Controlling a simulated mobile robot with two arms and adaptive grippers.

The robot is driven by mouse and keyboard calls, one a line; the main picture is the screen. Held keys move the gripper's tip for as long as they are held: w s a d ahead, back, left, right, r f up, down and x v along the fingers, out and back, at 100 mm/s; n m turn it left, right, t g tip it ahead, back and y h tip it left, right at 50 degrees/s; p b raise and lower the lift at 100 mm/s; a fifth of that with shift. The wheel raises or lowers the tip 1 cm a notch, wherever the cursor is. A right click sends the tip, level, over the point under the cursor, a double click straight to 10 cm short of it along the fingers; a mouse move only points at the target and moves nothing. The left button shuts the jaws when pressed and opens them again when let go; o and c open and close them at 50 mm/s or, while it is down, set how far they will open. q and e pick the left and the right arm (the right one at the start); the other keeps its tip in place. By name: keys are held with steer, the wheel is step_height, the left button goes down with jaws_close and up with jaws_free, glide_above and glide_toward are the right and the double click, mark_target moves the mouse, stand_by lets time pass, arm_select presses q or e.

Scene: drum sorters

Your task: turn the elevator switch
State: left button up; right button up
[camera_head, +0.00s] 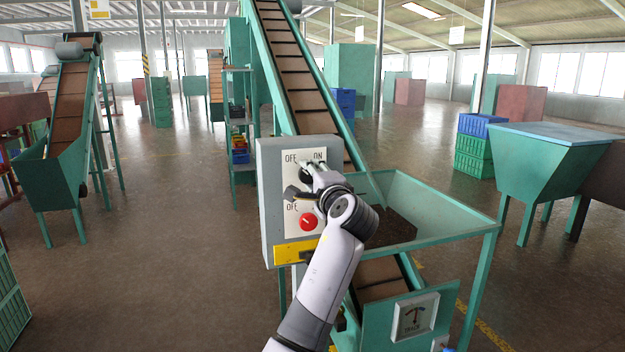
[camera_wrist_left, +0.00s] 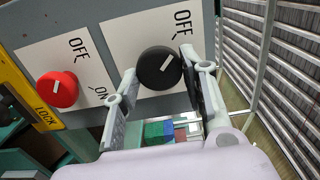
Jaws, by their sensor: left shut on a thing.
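A grey control box (camera_head: 270,190) stands in front of the inclined conveyor. It carries a black rotary knob (camera_wrist_left: 160,68) on an upper white plate and a red knob (camera_head: 307,221) on a lower one. Both knobs show in the left wrist view, the red one (camera_wrist_left: 57,89) to the left. My left gripper (camera_head: 305,180) is at the upper plate, its fingers on either side of the black knob and shut on it. The knob's white mark points roughly toward the OFF label in the left wrist view. My gripper largely hides the knob in the head view. My right gripper is out of view.
A green hopper (camera_head: 440,218) stands right of the box, below the inclined conveyor (camera_head: 290,70). A yellow LOCK strip (camera_wrist_left: 22,92) edges the box. Another conveyor (camera_head: 68,110) stands at the left. Green and blue crates (camera_head: 474,146) stand at the right. The floor left of the box is open.

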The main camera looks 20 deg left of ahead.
arm_select(q)
steer(key=shift+f, duration=0.15)
steer(key=o, duration=1.2)
steer(key=shift+s+d, duration=0.1)
steer(key=v, duration=0.7)
steer(key=shift+s+d, duration=0.1)
steer(key=shift+s, duration=0.05)
